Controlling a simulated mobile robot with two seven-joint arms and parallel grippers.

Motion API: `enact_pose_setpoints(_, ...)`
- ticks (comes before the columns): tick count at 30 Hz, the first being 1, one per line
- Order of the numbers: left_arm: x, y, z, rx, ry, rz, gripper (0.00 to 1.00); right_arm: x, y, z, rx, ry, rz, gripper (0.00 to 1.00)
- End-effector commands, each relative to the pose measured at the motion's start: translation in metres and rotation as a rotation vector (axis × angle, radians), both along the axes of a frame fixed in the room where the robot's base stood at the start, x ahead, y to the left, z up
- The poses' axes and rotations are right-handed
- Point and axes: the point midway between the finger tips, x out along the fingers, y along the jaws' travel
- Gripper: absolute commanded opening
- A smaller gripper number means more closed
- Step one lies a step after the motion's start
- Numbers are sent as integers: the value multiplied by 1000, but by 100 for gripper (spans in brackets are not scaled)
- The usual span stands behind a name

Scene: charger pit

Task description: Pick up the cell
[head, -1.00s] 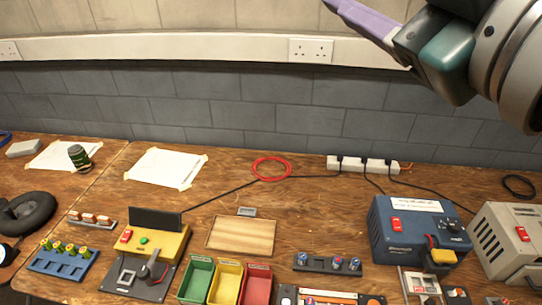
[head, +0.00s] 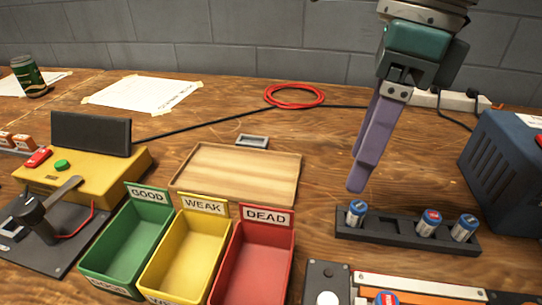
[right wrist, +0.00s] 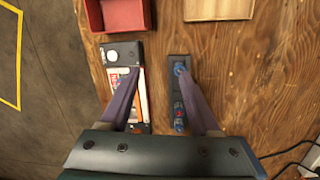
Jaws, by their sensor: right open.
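Several cells with blue sides are in view. Three stand upright in a dark rack (head: 385,234): a left cell (head: 356,212) alone, with an empty stretch beside it, then a middle cell (head: 428,222) and a right cell (head: 464,228). Another cell (head: 387,298) shows at the bottom edge in a tester-like unit. Which cell is meant cannot be told. My right gripper (head: 357,187) points down just above and behind the left cell, apart from it. In the right wrist view its fingers (right wrist: 159,72) are spread with nothing between them. My left gripper is out of view.
Green (head: 130,240), yellow (head: 188,255) and red (head: 255,262) bins, labelled GOOD, WEAK and DEAD, stand left of the rack. A wooden tray (head: 238,172) lies behind them. A blue box (head: 505,165) stands at the right. The table between tray and rack is clear.

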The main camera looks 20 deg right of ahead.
Motion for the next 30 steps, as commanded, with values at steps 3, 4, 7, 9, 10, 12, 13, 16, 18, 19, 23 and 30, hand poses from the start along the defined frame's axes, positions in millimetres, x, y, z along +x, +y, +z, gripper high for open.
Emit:
enact_pose_setpoints(3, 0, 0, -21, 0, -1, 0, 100, 5, -34, -16, -124, 1, -26, 63)
enact_pose_setpoints(4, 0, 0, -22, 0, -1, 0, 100, 5, -38, -18, -140, 2, -29, 63)
enact_pose_setpoints(7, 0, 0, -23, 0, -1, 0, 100, 4, -44, -28, -163, 7, -32, 63)
enact_pose_setpoints(9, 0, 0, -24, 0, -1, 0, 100, 4, -44, -39, -164, 8, -32, 63)
enact_pose_setpoints(10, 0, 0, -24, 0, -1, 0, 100, 4, -43, -44, -162, 9, -32, 63)
enact_pose_setpoints(12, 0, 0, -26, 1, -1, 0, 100, 4, -43, -52, -160, 7, -31, 63)
enact_pose_setpoints(13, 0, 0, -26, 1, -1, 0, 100, 4, -43, -55, -161, 6, -31, 63)
enact_pose_setpoints(16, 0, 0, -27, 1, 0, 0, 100, 5, -42, -63, -159, 6, -30, 63)
enact_pose_setpoints(18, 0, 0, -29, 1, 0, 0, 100, 5, -39, -71, -158, 8, -30, 63)
enact_pose_setpoints(19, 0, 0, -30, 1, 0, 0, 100, 5, -38, -76, -158, 8, -30, 63)
enact_pose_setpoints(23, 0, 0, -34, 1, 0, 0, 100, 6, -34, -98, -158, 8, -31, 63)
enact_pose_setpoints(30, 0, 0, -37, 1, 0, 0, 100, 7, -34, -113, -158, 5, -30, 63)
